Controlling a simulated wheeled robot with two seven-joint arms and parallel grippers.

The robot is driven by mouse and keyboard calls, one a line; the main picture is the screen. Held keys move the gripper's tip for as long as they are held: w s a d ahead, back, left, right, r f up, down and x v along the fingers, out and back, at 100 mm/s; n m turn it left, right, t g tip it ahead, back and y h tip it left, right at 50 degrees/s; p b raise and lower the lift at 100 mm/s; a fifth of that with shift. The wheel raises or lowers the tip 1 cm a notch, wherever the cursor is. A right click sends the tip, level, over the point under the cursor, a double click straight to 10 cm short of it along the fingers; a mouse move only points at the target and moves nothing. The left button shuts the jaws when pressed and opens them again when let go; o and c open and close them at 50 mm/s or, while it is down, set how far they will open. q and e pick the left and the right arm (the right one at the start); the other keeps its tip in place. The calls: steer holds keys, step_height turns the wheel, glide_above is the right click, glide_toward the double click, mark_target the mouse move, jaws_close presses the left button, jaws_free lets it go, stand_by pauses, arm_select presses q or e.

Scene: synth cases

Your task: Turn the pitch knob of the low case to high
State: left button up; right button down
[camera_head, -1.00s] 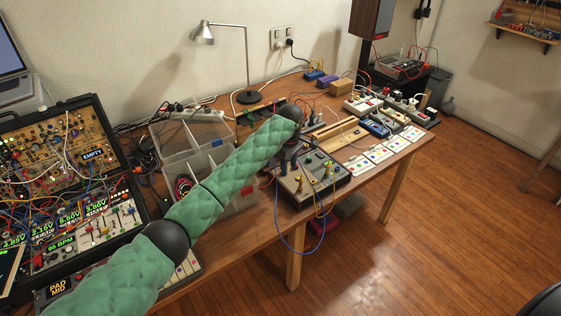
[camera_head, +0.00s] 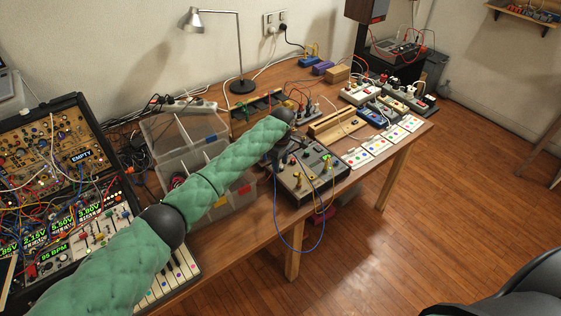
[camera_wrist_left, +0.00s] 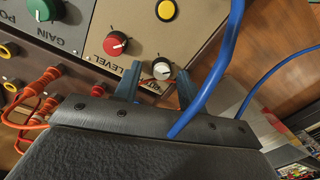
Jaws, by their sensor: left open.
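A low grey case (camera_head: 312,180) with knobs and cables stands at the table's front edge. My left gripper (camera_head: 281,158) reaches down at its left side, with its fingers mostly hidden by my arm in the head view. In the left wrist view, my open left gripper (camera_wrist_left: 160,78) has one blue finger on each side of a white knob (camera_wrist_left: 162,68) on a beige panel. Whether they touch it is unclear. The knob's label is mostly hidden, so I cannot confirm it is the pitch knob. A red LEVEL knob (camera_wrist_left: 115,44) and green GAIN knob (camera_wrist_left: 44,8) sit nearby.
A blue cable (camera_wrist_left: 215,75) passes close beside the right finger. Red plugs with orange cables (camera_wrist_left: 45,90) are on the left. Clear bins (camera_head: 185,135), a lamp (camera_head: 238,84) and patch cards (camera_head: 376,146) share the table.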

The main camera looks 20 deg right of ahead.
arm_select(q)
steer(key=shift+s+f, duration=0.15)
steer(key=shift+f, duration=0.1)
jaws_close()
